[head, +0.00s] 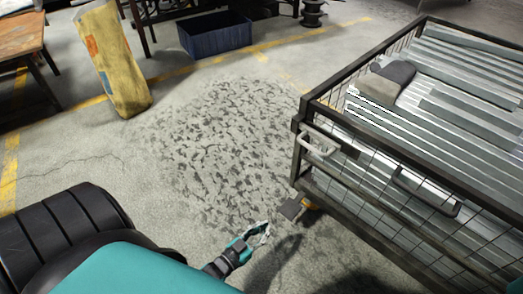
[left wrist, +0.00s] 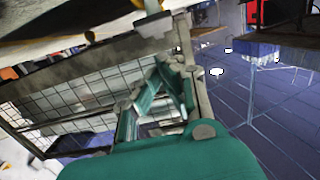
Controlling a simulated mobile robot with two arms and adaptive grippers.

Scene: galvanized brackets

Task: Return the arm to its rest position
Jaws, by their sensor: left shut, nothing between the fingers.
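My left gripper (head: 262,230) is low over the speckled concrete floor in the head view, beside the near left corner of the wire-mesh cart (head: 365,165). It is shut and holds nothing. A small gap of floor shows between it and the cart in that view. My teal arm comes in from the lower left. In the left wrist view the teal and grey fingers of the left gripper (left wrist: 165,90) show in front of a mesh panel. My right gripper is not in view.
The cart holds long galvanized strips (head: 440,100) and a grey block (head: 382,88). A dark blue bin (head: 214,36), a leaning yellow sack-like object (head: 112,60) and a wooden table (head: 22,42) stand farther back. The floor (head: 205,150) between them is open.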

